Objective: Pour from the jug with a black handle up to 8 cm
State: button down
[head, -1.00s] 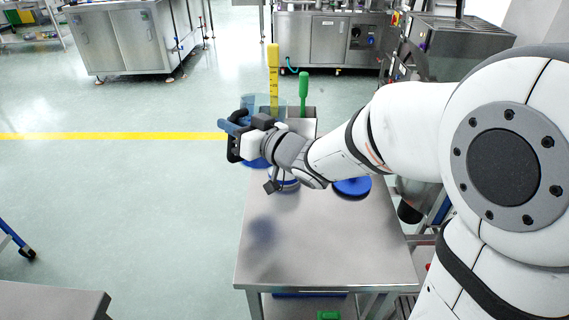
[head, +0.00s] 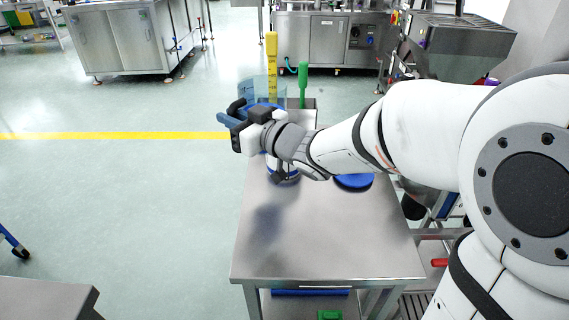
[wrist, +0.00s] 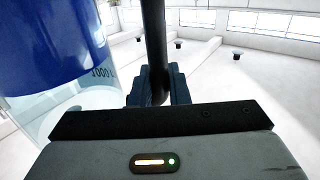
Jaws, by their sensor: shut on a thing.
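My gripper (head: 232,122) is at the upper left of the steel table and is shut on the black handle (wrist: 153,45) of a jug. The jug is clear with a broad blue band (wrist: 45,40) and a "1000" mark in the wrist view. In the head view its blue part (head: 262,107) shows just above my gripper, held up off the table; the gripper hides much of it. I cannot see any liquid level.
A yellow graduated stick (head: 272,68) and a green-handled tool (head: 303,85) stand upright at the table's far end, by a steel box (head: 303,116). A blue disc (head: 353,182) lies right, partly under my arm. The front of the steel table (head: 320,250) is clear.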

jog(key=shift+r, duration=0.15)
jog(key=shift+s+r, duration=0.15)
jog(key=s+r, duration=0.1)
jog(key=s+d+p, duration=0.1)
jog(key=s, duration=0.1)
jog(key=s+r+p, duration=0.1)
jog(key=shift+s+d+r, duration=0.15)
jog(key=shift+s+r, duration=0.1)
jog(key=shift+r, duration=0.05)
dwell(0.5)
